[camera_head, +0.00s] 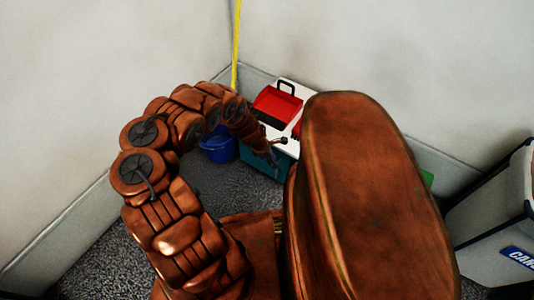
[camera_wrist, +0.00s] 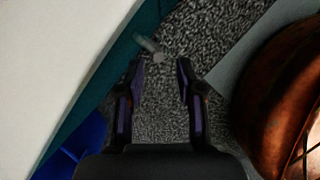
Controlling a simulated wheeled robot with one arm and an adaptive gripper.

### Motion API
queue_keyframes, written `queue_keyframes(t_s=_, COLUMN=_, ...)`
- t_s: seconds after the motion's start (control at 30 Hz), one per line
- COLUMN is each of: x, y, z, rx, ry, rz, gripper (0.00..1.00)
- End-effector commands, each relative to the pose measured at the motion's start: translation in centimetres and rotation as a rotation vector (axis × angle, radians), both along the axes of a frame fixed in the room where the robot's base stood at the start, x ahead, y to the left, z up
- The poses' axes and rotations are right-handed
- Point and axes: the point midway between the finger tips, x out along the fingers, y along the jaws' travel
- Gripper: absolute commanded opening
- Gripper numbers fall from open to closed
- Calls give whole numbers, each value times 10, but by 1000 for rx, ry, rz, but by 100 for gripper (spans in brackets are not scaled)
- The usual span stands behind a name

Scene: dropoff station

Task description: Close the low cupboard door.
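The low cupboard (camera_head: 253,157) stands in the corner in the head view, with a white top and a teal front. My arm and body hide much of its front. In the wrist view its white top (camera_wrist: 55,60) fills the left side, with a teal front panel (camera_wrist: 112,72) beside it. A small grey-green handle-like piece (camera_wrist: 147,43) sticks out from the teal edge, just beyond my fingertips. My gripper (camera_wrist: 160,70) is open and empty, its fingers apart over the carpet. I cannot tell how far the door stands open.
A red toolbox (camera_head: 277,104) sits on the cupboard top. A blue bucket (camera_head: 218,146) stands left of the cupboard and shows in the wrist view (camera_wrist: 78,150). A yellow pole (camera_head: 236,45) stands in the corner. A grey bin (camera_head: 495,225) is at the right.

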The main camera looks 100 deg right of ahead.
Motion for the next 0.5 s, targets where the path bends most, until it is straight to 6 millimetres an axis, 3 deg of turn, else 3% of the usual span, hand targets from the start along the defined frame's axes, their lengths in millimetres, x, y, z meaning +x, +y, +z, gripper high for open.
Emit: queue_keyframes(t_s=0.5, x=19, y=3, z=40, rx=11, ry=-4, rz=-3, gripper=37)
